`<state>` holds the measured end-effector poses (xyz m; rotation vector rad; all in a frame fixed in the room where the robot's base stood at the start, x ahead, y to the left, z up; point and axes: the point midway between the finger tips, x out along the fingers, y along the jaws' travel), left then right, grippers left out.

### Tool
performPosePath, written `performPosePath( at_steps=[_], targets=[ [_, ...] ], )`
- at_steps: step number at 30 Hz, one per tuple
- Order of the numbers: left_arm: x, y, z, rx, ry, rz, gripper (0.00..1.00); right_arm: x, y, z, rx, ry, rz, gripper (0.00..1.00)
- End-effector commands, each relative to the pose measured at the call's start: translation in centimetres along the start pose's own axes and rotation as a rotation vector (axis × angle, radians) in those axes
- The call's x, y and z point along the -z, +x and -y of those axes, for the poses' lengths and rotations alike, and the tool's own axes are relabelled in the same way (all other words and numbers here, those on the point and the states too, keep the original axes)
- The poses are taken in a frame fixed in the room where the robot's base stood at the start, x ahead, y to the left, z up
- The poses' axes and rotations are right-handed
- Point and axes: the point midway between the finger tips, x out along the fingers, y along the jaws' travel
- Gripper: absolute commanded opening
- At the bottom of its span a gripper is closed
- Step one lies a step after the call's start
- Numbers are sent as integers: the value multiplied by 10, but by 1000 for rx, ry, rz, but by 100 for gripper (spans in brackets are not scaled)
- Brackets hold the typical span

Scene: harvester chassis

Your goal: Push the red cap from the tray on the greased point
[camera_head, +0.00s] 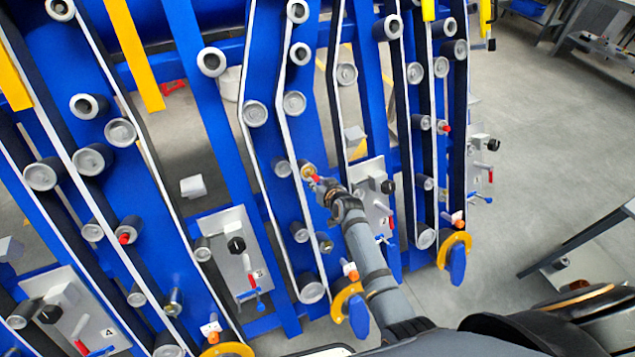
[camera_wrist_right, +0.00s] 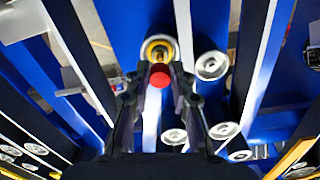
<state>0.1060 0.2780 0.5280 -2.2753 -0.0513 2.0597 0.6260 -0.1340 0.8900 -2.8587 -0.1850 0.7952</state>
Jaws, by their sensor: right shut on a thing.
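My right gripper (camera_head: 321,184) reaches up from the bottom of the head view and is shut on the red cap (camera_head: 314,178). In the right wrist view, the red cap (camera_wrist_right: 160,76) sits between the fingertips (camera_wrist_right: 158,84). Just beyond it is the round greased point (camera_wrist_right: 158,49), with a yellow ring inside a grey rim. In the head view the greased point (camera_head: 307,170) shows as a brassy spot at the cap's tip. I cannot tell whether cap and point touch. My left gripper is not in view, and I cannot make out the tray.
Blue chassis beams (camera_head: 215,110) with white-edged belts and several grey rollers (camera_head: 254,113) surround the gripper. Another roller (camera_head: 128,231) bears a red spot. An orange-ringed blue part (camera_head: 352,308) is near my right arm. Open grey floor (camera_head: 550,130) is at right.

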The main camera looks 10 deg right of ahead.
Motion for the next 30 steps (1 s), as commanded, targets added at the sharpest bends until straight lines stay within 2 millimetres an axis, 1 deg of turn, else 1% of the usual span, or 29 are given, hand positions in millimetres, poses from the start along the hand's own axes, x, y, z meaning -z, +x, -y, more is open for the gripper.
performPosePath(
  at_steps=[6, 10, 30],
  targets=[
    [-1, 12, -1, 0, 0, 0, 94, -2, 13, 0, 0, 2, -1, 10],
    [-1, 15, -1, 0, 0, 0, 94, -1, 18, 0, 0, 3, 0, 10],
    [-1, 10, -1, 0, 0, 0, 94, 0, 18, 0, 0, 4, 0, 10]
  ],
)
